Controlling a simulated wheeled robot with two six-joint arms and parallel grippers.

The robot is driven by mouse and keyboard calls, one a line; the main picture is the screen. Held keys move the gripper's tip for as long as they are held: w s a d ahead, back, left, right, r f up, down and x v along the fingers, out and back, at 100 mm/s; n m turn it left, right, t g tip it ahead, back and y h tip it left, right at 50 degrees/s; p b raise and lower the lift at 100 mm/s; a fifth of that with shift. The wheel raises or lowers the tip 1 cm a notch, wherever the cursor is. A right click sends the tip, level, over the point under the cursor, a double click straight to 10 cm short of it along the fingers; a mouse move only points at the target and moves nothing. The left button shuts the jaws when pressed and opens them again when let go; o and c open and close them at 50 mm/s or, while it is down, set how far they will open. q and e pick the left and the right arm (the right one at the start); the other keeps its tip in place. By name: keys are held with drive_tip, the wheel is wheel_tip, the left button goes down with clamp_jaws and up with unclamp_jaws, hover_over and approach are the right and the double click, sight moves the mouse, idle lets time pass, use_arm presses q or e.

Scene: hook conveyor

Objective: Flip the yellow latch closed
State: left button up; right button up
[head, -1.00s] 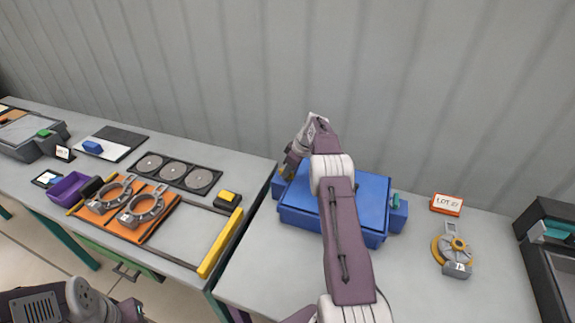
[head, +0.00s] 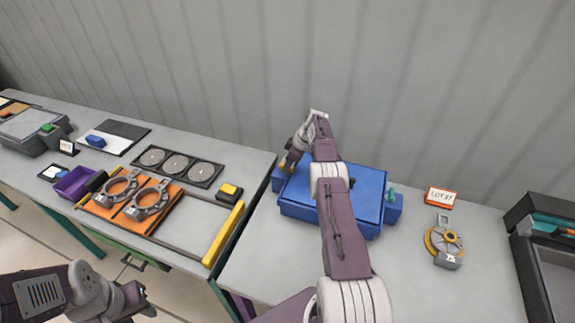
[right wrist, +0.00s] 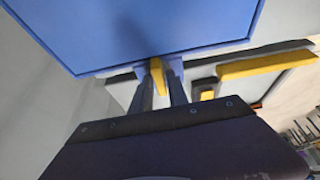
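The blue box (head: 300,212) sits on the right table with its lid down. The yellow latch (right wrist: 157,76) is at the box's edge in the right wrist view. My right gripper (right wrist: 160,88) has one finger on each side of it. Whether the fingers press on the latch is too small to tell. In the head view my right gripper (head: 291,160) is at the box's back left corner, partly hidden by my arm. My left gripper (head: 140,301) is low at the left, away from the box, and its fingers are unclear.
A LOT 27 card (head: 441,197) and a round grey-and-yellow part (head: 444,243) lie right of the box. A dark bin (head: 545,235) stands at the far right. The left table holds an orange board (head: 128,211), a purple tray (head: 74,184) and a yellow bar (head: 224,234). The right table's front is clear.

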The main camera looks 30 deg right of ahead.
drive_tip(key=shift+o, duration=0.6)
drive_tip(key=p+v, duration=0.9)
drive_tip(key=p, duration=0.7)
drive_tip(key=shift+p, duration=0.35)
